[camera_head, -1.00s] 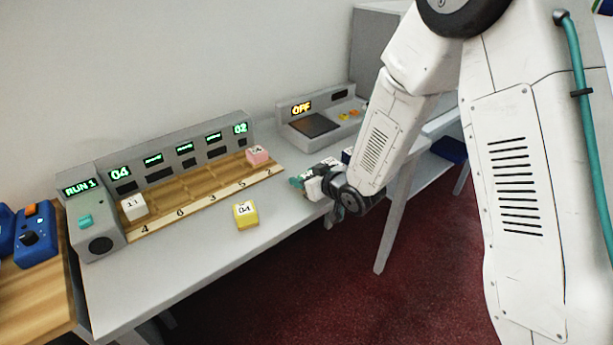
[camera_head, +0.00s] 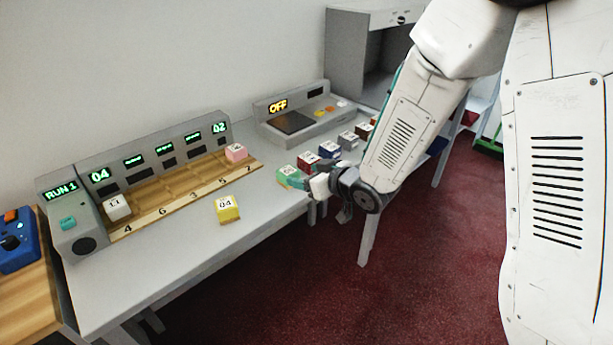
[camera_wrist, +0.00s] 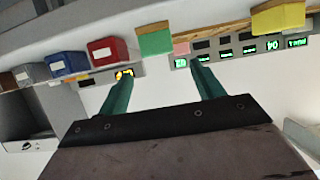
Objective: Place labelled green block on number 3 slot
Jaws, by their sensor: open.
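The labelled green block (camera_head: 286,174) sits on the grey counter, at the near end of a row of blocks. In the head view my gripper (camera_head: 302,183) is beside it and partly covers its right side. In the wrist view my gripper (camera_wrist: 162,80) is open, with its two teal fingers apart and nothing between them. The green block (camera_wrist: 155,41) shows beyond the fingertips there, between their lines. The number 3 slot (camera_head: 183,180) is the middle one of the wooden rack and looks empty.
A white block (camera_head: 117,208) stands in slot 4 and a pink block (camera_head: 235,153) in slot 7. A yellow block (camera_head: 227,209) lies on the counter before the rack. Red (camera_head: 307,161) and blue (camera_head: 329,150) blocks stand close behind the green one.

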